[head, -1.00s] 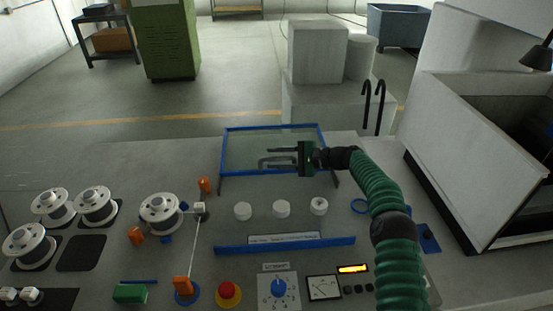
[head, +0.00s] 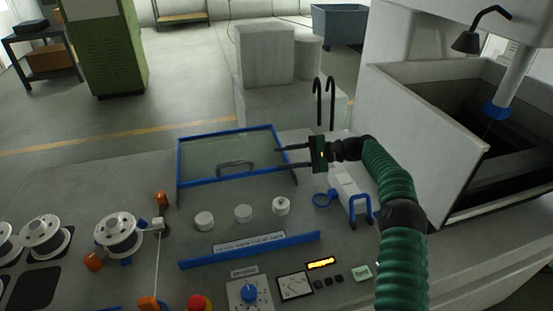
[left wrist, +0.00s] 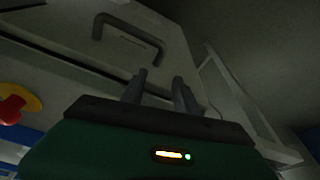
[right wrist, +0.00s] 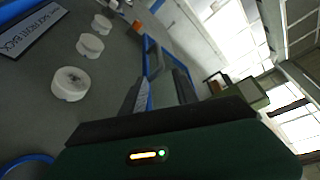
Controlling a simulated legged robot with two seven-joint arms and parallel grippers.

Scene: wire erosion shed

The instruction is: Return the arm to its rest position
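My right arm and its right gripper (head: 281,158) show in the head view. The gripper points left over the right edge of a glass panel (head: 207,157) framed in blue. Its two fingers are apart and nothing is between them. The panel's dark handle (head: 235,168) is left of the fingertips, clear of them. The right wrist view also shows the gripper's parted fingers (right wrist: 158,88), with the blue frame behind. My left gripper is outside the head view. In the left wrist view its fingers (left wrist: 158,85) are apart and empty, in front of a pale panel with a dark handle (left wrist: 130,38).
White knobs (head: 243,213) and a blue bar (head: 250,250) lie in front of the panel. Wire spools (head: 118,235) stand at left. At right are a blue bracket (head: 360,203) and a white-walled tank (head: 425,125). Two black hooks (head: 324,100) rise behind the gripper.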

